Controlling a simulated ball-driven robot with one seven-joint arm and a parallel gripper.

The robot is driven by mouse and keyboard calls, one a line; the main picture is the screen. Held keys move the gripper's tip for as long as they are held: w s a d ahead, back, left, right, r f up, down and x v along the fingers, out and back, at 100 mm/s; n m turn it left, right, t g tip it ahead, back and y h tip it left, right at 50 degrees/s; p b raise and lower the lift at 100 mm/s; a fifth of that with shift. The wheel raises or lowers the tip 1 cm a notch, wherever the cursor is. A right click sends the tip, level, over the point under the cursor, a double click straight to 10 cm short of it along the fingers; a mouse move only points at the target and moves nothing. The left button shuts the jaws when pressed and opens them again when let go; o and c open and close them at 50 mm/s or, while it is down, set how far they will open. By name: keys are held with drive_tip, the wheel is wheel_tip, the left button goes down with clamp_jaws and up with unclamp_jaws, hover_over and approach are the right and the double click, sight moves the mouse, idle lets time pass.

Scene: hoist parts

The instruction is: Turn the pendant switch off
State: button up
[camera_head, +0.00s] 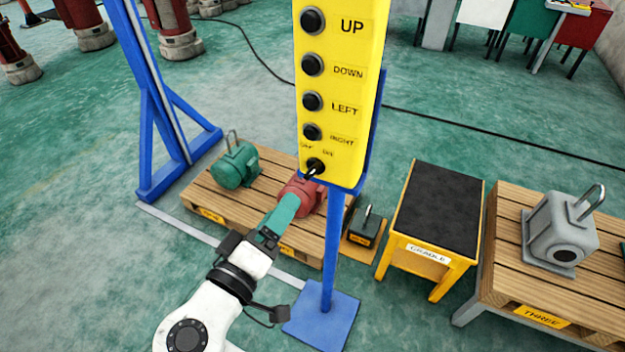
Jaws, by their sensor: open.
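A blue post (330,250) stands below the pendant on a blue base plate (322,318). Behind are a pallet (212,203) with a green motor (235,165) and a red motor (300,197). A cradle stand (428,254) and a grey motor (560,232) are at right.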

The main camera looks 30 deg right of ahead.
sight(307, 175)
drive_tip(key=p+x, duration=0.2)
drive_tip(key=x, duration=0.8)
drive_tip(key=shift+d, duration=0.15)
drive_tip(key=c, duration=1.1)
drive_tip(key=shift+o, duration=0.2)
drive_tip(key=n+p, duration=0.4)
drive_tip(key=n, duration=0.2)
drive_tip(key=shift+n, duration=0.3)
drive_tip(key=n+p, duration=0.2)
drive_tip(key=n, duration=0.1)
drive_tip(key=n+p, duration=0.1)
drive_tip(key=n, duration=0.1)
drive_tip(key=shift+f, duration=0.25)
drive_tip(key=shift+n+p, duration=0.3)
